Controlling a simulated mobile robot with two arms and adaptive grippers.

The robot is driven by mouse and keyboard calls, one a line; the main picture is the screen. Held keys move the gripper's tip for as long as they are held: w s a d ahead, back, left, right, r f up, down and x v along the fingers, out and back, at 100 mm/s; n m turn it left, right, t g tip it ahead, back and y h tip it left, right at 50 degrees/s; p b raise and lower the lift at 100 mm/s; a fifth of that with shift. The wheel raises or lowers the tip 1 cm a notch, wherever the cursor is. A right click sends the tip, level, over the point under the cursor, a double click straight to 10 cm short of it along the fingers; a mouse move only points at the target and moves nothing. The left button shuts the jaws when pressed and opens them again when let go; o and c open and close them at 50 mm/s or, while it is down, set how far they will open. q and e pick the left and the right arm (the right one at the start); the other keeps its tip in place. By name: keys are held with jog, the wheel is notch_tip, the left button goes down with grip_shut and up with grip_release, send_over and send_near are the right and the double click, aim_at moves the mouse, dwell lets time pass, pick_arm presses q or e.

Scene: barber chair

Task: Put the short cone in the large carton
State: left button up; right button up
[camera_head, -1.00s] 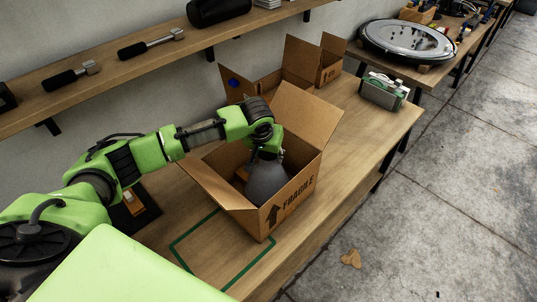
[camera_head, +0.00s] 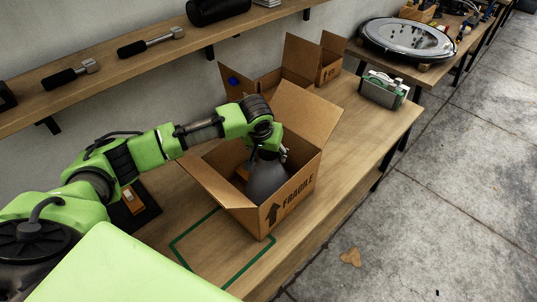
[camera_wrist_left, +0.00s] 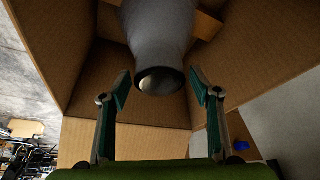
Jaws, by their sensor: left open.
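The large carton (camera_head: 295,193) is an open cardboard box marked FRAGILE, on the wooden bench. The short cone (camera_head: 267,181) is dark grey and sits inside the carton, its lower part hidden by the front wall. My left gripper (camera_head: 270,152) is over the carton's opening, just above the cone. In the left wrist view the cone (camera_wrist_left: 160,35) shows its rounded narrow end between and beyond the fingers. The left gripper (camera_wrist_left: 160,85) is open, with a finger on each side and visible gaps to the cone. The carton's walls (camera_wrist_left: 105,75) surround it. My right gripper is not in view.
Smaller open cartons (camera_head: 331,62) stand behind the large one. A green and grey device (camera_head: 384,90) sits at the bench's far right. A green outline (camera_head: 222,247) marks bare bench in front of the carton. A shelf (camera_head: 115,72) with tools runs along the wall.

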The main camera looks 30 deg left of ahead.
pick_arm(q)
jog(key=b+v, duration=0.1)
jog(key=v, duration=1)
